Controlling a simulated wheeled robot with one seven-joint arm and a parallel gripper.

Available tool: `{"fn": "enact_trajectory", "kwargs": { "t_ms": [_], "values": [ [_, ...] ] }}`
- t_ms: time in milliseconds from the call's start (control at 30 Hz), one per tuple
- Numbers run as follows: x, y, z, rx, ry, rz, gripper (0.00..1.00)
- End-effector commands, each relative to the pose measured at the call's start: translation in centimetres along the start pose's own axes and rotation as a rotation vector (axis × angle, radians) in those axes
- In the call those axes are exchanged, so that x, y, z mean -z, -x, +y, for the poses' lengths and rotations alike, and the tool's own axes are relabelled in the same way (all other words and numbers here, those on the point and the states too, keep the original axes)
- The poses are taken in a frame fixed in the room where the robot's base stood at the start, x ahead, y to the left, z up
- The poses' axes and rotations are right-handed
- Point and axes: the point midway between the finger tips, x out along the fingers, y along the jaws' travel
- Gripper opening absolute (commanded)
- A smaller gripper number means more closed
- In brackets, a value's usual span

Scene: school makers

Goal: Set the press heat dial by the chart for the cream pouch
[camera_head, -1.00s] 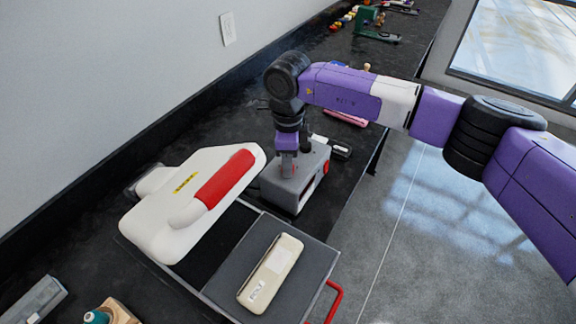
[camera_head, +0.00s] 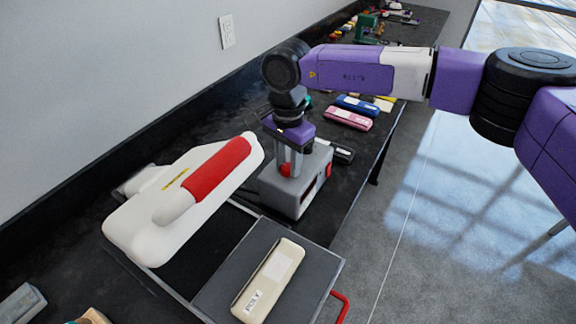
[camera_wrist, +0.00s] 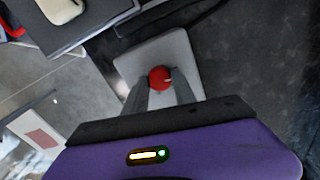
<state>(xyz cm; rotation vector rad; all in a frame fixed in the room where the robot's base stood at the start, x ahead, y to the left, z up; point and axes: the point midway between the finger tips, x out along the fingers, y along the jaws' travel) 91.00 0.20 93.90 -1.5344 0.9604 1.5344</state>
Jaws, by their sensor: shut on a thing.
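The cream pouch (camera_head: 268,283) lies on the dark pull-out plate (camera_head: 226,272) of the heat press; its corner shows in the wrist view (camera_wrist: 62,10). The white press head (camera_head: 150,228) with a red handle grip (camera_head: 222,168) is to the left. The grey control box (camera_head: 297,193) stands behind the plate. Its red dial (camera_wrist: 160,78) is on top, between my fingers. My gripper (camera_head: 287,170) points down over the box and is shut on the red dial. The dial's marks are not readable, and I cannot make out a chart.
A pink pouch (camera_head: 348,118), a blue pouch (camera_head: 357,105) and a black pouch (camera_head: 341,152) lie on the black bench beyond the box. A red drawer handle (camera_head: 341,306) sticks out at the plate's front. Open floor is to the right.

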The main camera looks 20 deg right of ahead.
Motion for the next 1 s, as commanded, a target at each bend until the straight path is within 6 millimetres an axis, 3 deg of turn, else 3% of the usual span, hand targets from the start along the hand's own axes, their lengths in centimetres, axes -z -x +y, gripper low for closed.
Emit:
{"fn": "enact_trajectory", "kwargs": {
  "t_ms": [400,933,967,1000],
  "values": [
    [-0.08,0.11,-0.09,0.002,0.173,0.000,0.00],
    [-0.11,0.16,-0.10,0.003,0.193,-0.001,0.00],
    [-0.11,0.16,-0.10,0.003,0.193,-0.001,0.38],
    [-0.10,0.15,-0.09,0.002,0.193,-0.001,0.46]
  ]
}}
